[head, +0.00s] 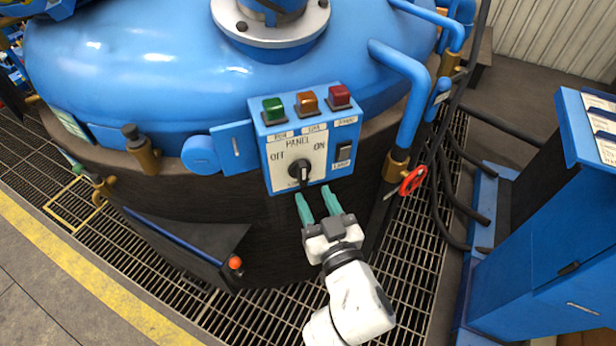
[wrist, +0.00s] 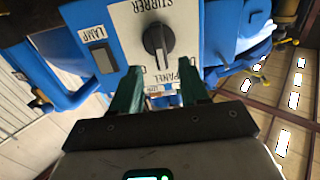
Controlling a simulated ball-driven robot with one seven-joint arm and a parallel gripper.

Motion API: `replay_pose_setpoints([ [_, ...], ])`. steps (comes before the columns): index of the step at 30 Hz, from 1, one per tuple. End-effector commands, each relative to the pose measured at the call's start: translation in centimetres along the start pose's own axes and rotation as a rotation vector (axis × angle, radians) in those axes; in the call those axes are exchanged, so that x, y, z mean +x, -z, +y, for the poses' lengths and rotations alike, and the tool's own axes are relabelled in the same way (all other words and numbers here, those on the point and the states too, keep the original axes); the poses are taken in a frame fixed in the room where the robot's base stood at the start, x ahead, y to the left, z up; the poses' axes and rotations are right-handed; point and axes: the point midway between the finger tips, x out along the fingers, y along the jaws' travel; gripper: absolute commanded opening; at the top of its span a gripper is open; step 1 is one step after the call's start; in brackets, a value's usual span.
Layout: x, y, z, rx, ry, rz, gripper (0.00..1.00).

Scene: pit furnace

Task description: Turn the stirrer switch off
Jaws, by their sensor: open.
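The stirrer switch is a black rotary knob (head: 301,172) on the white plate of a blue control panel (head: 268,160). OFF is printed at its upper left and ON at its upper right. Its grip bar stands about upright; which end is the pointer I cannot tell. My gripper (head: 314,193) is open and empty, its green fingers just below and in front of the panel's lower edge. In the wrist view, which is upside down, the knob (wrist: 157,42) lies beyond the gap between the fingertips (wrist: 160,72), apart from them. The fingers partly hide the panel there.
Green (head: 273,110), amber (head: 307,102) and red (head: 339,97) buttons sit atop the panel. A black lamp rocker (head: 343,151) is right of the knob. A red valve wheel (head: 412,181) and blue pipe (head: 407,90) stand to the right. A blue cabinet (head: 545,240) is farther right.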

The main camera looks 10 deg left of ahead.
Motion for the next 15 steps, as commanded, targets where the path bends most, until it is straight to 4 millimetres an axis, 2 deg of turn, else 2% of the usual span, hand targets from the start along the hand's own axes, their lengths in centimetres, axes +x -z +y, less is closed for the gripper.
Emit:
replay_pose_setpoints([
  [1, 1.1, 0.1, 0.0, -0.002, 0.0, 0.001, 0.45],
  [6, 3.8, 0.0, 0.0, -0.002, -0.001, 0.001, 0.45],
  [10, 5.2, -0.1, 0.0, 0.0, 0.0, 0.0, 0.45],
  [15, 6.1, -0.1, 0.0, 0.0, -0.001, -0.001, 0.45],
])
